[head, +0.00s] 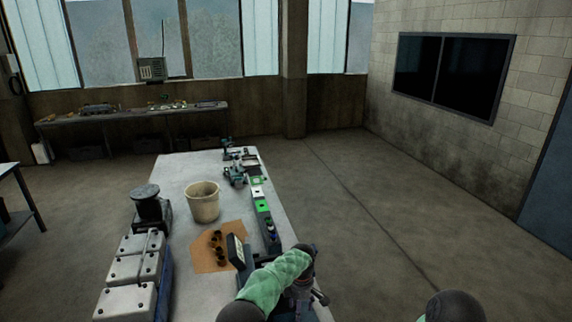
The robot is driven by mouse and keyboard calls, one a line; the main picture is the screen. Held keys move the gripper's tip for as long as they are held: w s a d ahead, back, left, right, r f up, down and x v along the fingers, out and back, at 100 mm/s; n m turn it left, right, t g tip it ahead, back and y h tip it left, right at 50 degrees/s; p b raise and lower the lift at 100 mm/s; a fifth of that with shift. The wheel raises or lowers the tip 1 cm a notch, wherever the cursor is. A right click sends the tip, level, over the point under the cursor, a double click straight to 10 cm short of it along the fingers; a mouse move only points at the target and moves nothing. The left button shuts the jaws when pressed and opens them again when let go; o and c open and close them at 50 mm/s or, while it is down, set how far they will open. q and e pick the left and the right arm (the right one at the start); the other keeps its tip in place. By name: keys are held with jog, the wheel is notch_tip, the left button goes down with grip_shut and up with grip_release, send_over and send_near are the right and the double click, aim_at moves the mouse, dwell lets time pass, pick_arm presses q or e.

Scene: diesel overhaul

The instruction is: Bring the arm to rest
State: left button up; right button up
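My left arm (275,283) in a green sleeve comes in at the bottom middle and reaches over the near right end of the workbench (172,177). Its dark wrist end (302,287) points down there. The fingers of my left gripper cannot be made out, nor whether they hold anything. Only a rounded dark joint of my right arm (455,306) with a bit of green shows at the bottom right edge. My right gripper is out of view.
On the bench are a cream bucket (203,202), a brown sheet (209,262) with several dark rings, a strip of green and white items (262,206) and tools at the far end. Engine covers (135,268) stand at left. Floor at right (400,200) is clear.

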pick_arm(q)
jog(key=s+a+f+m+h, duration=0.2)
jog(key=s+a+f+m, duration=0.25)
jog(key=s+f, duration=0.35)
jog(key=s+a+f+m+h, duration=0.1)
jog(key=s+a+f+m, duration=0.3)
jog(key=s+f, duration=0.45)
jog(key=s+a+m+t+h, duration=0.15)
jog(key=s+a, duration=0.25)
jog(key=s, duration=0.8)
jog(key=s+a+m+g, duration=0.15)
jog(key=s+a, duration=0.25)
jog(key=s, duration=0.7)
notch_tip(320, 180, down, 23)
jog(key=w+d+m+t+b, duration=0.1)
jog(key=m+b, duration=0.1)
jog(key=b, duration=2.4)
jog(key=shift+w+d+f, duration=0.15)
jog(key=shift+w+d, duration=0.05)
jog(key=shift+d, duration=0.2)
